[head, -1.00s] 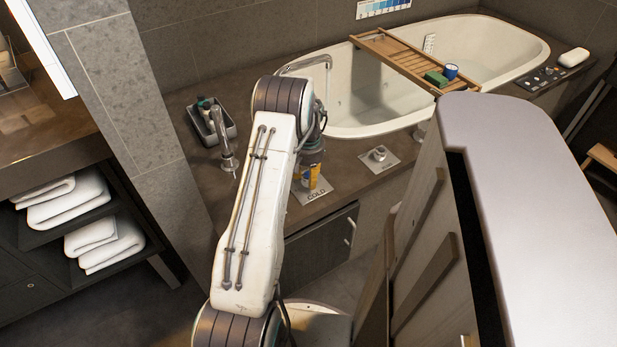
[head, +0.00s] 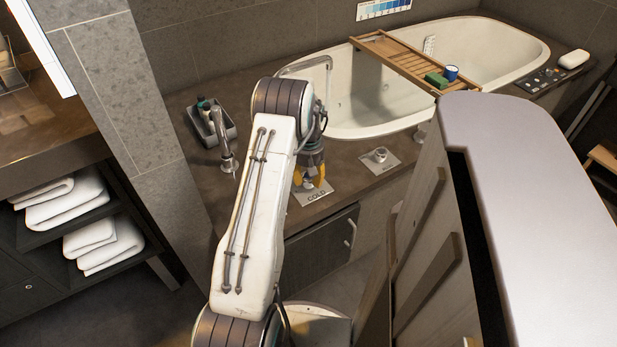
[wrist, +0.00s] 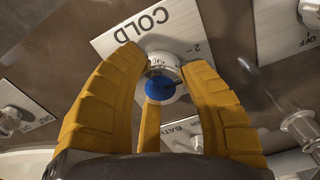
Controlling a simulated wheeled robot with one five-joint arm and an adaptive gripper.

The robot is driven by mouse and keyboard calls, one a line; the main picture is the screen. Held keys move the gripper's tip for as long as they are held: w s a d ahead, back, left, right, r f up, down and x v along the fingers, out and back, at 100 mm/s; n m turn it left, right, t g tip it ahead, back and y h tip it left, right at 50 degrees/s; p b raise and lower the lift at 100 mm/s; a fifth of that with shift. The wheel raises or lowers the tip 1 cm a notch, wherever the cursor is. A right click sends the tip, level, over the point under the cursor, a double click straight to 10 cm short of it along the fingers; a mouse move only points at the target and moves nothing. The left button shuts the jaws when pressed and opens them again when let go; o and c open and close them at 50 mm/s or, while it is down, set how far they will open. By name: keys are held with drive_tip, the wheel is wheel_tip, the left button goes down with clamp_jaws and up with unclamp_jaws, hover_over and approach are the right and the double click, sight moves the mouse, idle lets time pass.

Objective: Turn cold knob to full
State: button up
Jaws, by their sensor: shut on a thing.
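The cold knob (wrist: 160,88) is a silver knob with a blue cap, seen in the wrist view on a pale plate marked COLD (wrist: 118,34). The plate also shows in the head view (head: 313,196) on the dark ledge before the tub. My gripper (wrist: 165,75) is shut on the cold knob, its yellow fingers around it. In the head view my gripper (head: 314,180) is over the plate and hides the knob. A "2" mark shows on the plate beside the knob; where the knob's pointer stands is not clear.
Another knob (head: 380,154) sits on its own plate to the right. A faucet (head: 226,150) and a grey caddy with bottles (head: 213,130) stand to the left. The white tub (head: 375,108) with a wooden tray (head: 400,60) lies behind.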

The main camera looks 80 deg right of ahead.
drive_tip(key=shift+a+f, duration=0.25)
drive_tip(key=shift+a, duration=0.05)
drive_tip(key=o, duration=1.2)
drive_tip(key=shift+d+r, duration=0.1)
drive_tip(key=shift+r, duration=0.05)
drive_tip(key=shift+r, duration=0.1)
drive_tip(key=shift+d+r, duration=0.1)
drive_tip(key=shift+r, duration=0.1)
wheel_tip(320, 180, up, 11)
drive_tip(key=shift+r, duration=0.2)
drive_tip(key=shift+s, duration=0.1)
